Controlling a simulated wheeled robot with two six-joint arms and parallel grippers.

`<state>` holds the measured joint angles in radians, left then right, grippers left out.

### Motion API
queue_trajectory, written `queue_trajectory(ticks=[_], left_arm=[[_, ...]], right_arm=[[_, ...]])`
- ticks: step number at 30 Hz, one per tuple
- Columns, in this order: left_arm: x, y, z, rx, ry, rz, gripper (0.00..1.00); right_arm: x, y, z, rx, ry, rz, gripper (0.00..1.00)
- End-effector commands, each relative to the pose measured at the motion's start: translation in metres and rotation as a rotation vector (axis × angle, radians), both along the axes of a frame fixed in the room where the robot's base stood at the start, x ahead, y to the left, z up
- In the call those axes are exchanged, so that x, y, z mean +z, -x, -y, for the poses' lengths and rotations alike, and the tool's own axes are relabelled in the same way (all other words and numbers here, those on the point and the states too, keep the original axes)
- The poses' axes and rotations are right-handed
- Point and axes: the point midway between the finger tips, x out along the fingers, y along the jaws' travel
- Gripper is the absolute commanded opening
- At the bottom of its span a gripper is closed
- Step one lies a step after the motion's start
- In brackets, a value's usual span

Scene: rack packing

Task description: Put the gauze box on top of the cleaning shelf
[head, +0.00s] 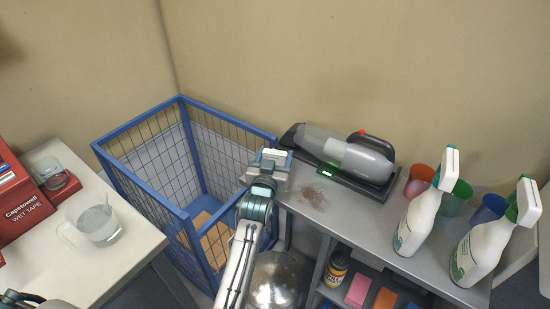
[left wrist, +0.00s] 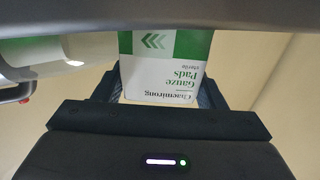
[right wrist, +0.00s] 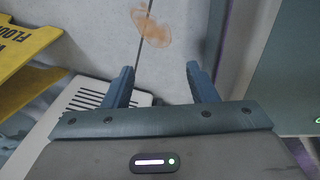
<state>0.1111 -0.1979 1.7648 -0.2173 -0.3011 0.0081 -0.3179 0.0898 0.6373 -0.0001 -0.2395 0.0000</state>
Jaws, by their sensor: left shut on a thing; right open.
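The gauze box (left wrist: 165,68), white and green with the words "Gauze Pads", is between the fingers of my left gripper (left wrist: 160,85) in the left wrist view. In the head view my left gripper (head: 268,165) is over the left end of the grey cleaning shelf (head: 365,228), beside the blue wire cage. It hides most of the box there, and I cannot tell whether the box touches the shelf top. My right gripper (right wrist: 162,82) is open and empty in the right wrist view, above a grey floor with a brownish stain.
A hand vacuum (head: 345,155) lies along the shelf's back. Spray bottles (head: 420,215) and coloured cups (head: 420,180) stand at its right. Dark specks (head: 312,197) mark the clear middle. The blue wire cage (head: 185,215) is left of the shelf. A yellow floor sign (right wrist: 25,65) lies near my right gripper.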

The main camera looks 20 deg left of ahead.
Motion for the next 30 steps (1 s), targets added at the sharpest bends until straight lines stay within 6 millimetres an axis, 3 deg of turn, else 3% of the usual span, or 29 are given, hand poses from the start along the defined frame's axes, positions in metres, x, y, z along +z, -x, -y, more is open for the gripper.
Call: queue_trajectory(ticks=[4, 5, 8, 20, 30], left_arm=[[0.001, 0.0, 0.0, 0.0, 0.0, 0.0, 0.43], [0.001, 0.0, 0.0, 0.0, 0.0, 0.0, 0.67], [0.001, 0.0, 0.0, 0.0, 0.0, 0.0, 0.86], [0.003, 0.006, 0.0, 0.0, 0.0, -0.001, 0.86], [0.008, 0.063, 0.002, 0.001, 0.0, -0.004, 0.86]], right_arm=[[0.003, -0.019, -0.002, 0.0, -0.003, 0.027, 0.52], [0.003, -0.023, -0.003, 0.001, -0.003, 0.032, 0.52], [0.003, -0.03, -0.007, 0.0, -0.007, 0.04, 0.52], [0.007, -0.018, -0.015, -0.005, -0.016, 0.023, 0.52], [0.05, -0.006, -0.008, -0.003, -0.009, 0.011, 0.52]])
